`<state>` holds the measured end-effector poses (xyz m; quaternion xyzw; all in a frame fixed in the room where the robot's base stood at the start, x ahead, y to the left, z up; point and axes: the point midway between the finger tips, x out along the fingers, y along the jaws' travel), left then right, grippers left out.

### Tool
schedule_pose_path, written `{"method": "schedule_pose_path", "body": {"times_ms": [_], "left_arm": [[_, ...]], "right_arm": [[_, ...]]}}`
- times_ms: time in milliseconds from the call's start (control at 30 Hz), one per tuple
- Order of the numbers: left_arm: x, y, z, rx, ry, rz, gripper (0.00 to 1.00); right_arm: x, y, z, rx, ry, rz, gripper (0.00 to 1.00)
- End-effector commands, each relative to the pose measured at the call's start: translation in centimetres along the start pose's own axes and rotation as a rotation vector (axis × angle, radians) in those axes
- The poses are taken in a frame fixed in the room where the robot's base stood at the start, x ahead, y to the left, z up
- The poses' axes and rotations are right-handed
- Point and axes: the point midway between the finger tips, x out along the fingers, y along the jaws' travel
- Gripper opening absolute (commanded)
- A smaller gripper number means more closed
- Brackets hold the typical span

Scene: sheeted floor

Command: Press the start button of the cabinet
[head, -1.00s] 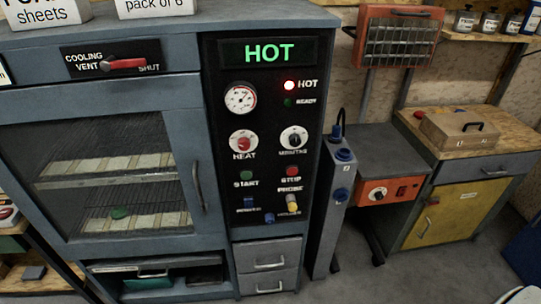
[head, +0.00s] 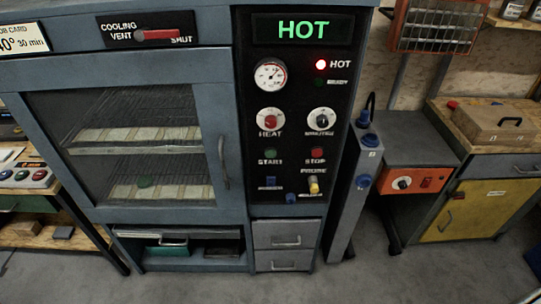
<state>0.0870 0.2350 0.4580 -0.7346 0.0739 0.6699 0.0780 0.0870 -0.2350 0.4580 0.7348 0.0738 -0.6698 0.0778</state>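The blue-grey cabinet (head: 165,222) stands in front of me, with a glass door (head: 140,140) on its left part, closed over shelves of pale strips. Its black control panel (head: 297,110) is on the right part. The green START button (head: 270,153) is on the panel, left of the red STOP button (head: 317,153). Above them are a red HEAT knob (head: 270,122) and a black MINUTES knob (head: 320,121). The display (head: 303,30) reads HOT, and the red HOT lamp (head: 320,64) is lit; the READY lamp (head: 319,83) looks dark. Neither gripper is in view.
A grey post unit (head: 350,200) with blue caps stands close to the cabinet's right side. An orange-fronted unit (head: 415,181) and a yellow cupboard (head: 470,210) are further right. A bench with a box of buttons (head: 27,176) is at the left. Bare floor shows in front.

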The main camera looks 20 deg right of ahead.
Motion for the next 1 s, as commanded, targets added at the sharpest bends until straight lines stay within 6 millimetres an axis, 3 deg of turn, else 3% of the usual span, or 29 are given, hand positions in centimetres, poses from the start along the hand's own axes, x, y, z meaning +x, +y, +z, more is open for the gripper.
{"method": "schedule_pose_path", "body": {"times_ms": [33,300,1000], "left_arm": [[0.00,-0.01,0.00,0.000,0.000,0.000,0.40],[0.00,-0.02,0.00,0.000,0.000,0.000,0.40],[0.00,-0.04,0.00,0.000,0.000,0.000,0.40]], "right_arm": [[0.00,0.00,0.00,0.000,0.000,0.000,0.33],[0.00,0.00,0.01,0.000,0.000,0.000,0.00],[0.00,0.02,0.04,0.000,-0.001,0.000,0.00]]}}
